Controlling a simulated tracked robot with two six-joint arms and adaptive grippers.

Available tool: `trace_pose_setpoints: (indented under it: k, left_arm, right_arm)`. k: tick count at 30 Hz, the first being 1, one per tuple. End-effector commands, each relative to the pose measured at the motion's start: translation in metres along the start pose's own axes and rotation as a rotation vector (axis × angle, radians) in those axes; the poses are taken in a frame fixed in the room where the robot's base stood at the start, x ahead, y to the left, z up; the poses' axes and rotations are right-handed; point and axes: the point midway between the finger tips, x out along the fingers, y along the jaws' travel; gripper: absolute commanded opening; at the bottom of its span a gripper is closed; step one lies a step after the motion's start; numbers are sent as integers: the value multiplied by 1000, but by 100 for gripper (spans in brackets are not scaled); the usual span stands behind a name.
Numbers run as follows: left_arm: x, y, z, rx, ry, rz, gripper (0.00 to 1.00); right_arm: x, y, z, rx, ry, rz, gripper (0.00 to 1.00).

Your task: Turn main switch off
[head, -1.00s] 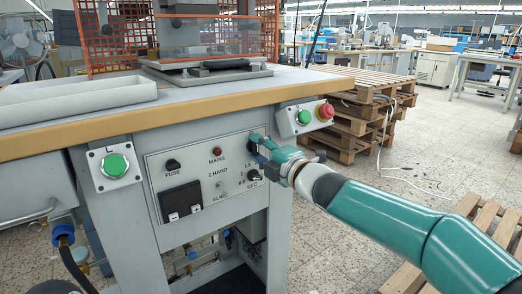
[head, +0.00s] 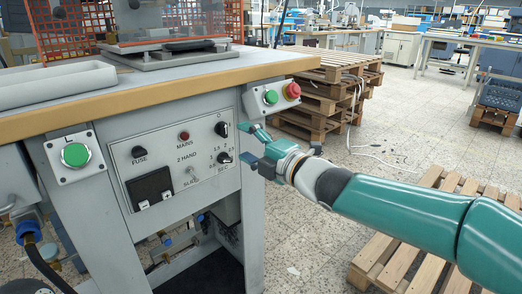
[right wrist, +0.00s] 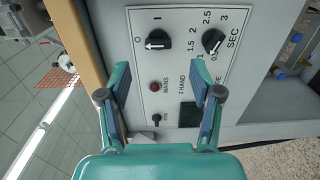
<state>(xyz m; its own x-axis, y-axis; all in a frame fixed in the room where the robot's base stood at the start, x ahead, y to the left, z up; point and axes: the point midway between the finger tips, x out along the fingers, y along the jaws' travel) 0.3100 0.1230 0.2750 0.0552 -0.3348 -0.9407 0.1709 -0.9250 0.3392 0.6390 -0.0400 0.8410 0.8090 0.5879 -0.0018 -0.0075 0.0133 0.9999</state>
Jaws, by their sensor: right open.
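The main switch (head: 222,128) is a black rotary knob at the upper right of the grey control panel (head: 160,180). In the right wrist view the switch (right wrist: 158,40) has its white mark pointing left at the O label, with the I label above it. My right gripper (head: 248,143) is open and empty, just right of the panel and apart from the switch. In the right wrist view its two fingers (right wrist: 165,80) are spread in front of the panel, with the switch beyond them. My left gripper is not in view.
The timer knob (head: 224,158) sits below the switch, and the dark red mains lamp (head: 184,135) is to its left. A box with a green button and a red button (head: 293,90) is above my gripper. Stacked pallets (head: 330,75) stand behind at the right.

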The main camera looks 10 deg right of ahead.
Motion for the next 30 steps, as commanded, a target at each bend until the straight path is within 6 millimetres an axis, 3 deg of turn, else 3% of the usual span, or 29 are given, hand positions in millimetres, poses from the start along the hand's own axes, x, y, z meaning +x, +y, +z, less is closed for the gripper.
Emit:
trace_pose_setpoints:
  k: [3, 9, 23, 26, 29, 30]
  left_arm:
    - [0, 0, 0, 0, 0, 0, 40]
    - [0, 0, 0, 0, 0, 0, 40]
    - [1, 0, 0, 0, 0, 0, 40]
    - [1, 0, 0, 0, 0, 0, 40]
    - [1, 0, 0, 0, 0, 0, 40]
    - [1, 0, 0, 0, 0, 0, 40]
  right_arm:
    - [-22, 0, 1, 0, -2, 0, 65]
    - [-41, -1, 0, 0, 0, 0, 65]
    - [-44, -7, 8, 5, -12, -10, 65]
    - [-40, -32, 20, 25, -28, -49, 65]
    - [-33, -80, 31, 66, -39, -125, 65]
    - [-32, -105, 34, 93, -44, -165, 65]
